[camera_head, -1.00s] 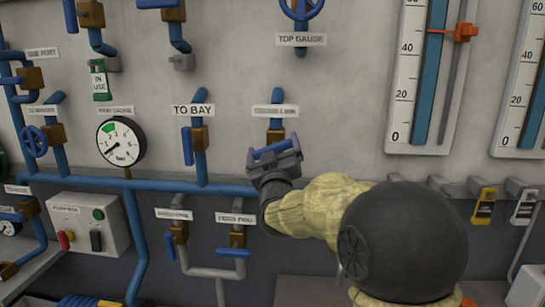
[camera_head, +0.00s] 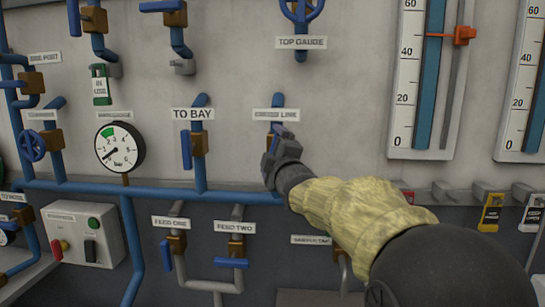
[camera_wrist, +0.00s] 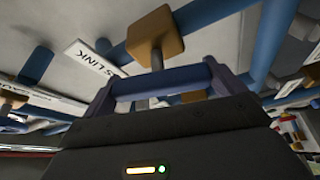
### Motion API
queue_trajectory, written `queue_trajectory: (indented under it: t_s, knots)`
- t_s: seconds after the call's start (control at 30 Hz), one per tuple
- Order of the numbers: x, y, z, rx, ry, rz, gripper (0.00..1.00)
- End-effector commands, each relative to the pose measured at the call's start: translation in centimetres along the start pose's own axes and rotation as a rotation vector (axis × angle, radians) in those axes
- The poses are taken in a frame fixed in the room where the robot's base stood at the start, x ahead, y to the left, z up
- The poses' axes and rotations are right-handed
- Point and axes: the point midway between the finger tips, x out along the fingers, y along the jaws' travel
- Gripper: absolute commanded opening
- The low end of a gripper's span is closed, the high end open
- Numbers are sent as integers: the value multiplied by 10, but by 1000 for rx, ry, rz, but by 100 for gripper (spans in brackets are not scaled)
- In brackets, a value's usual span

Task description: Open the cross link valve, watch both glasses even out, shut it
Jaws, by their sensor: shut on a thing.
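The cross link valve (camera_head: 270,140) sits under its CROSS LINK label (camera_head: 276,115) on the grey wall panel. My gripper (camera_head: 273,140) is on it and covers most of its handle. In the wrist view, the gripper is shut on the blue valve handle (camera_wrist: 160,80), below the brown valve body (camera_wrist: 155,35). The handle's exact angle to its pipe is hard to tell. The left glass (camera_head: 431,80) and right glass (camera_head: 536,120) stand at the right, each with a blue column. The tops of both columns are out of frame, so the levels cannot be compared.
The TO BAY valve (camera_head: 186,150) is left of my gripper, its handle upright. A pressure gauge (camera_head: 120,147) is farther left. The feed one valve (camera_head: 166,255) and feed two valve (camera_head: 231,263) are below. An orange marker (camera_head: 463,35) is by the left glass.

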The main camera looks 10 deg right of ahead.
Motion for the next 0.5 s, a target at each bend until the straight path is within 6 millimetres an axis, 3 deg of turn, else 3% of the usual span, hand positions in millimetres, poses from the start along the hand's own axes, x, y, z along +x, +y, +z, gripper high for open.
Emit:
queue_trajectory:
  t_s: [0.5]
  knots:
    - [0,-1,-1,-106,1,-45,72]
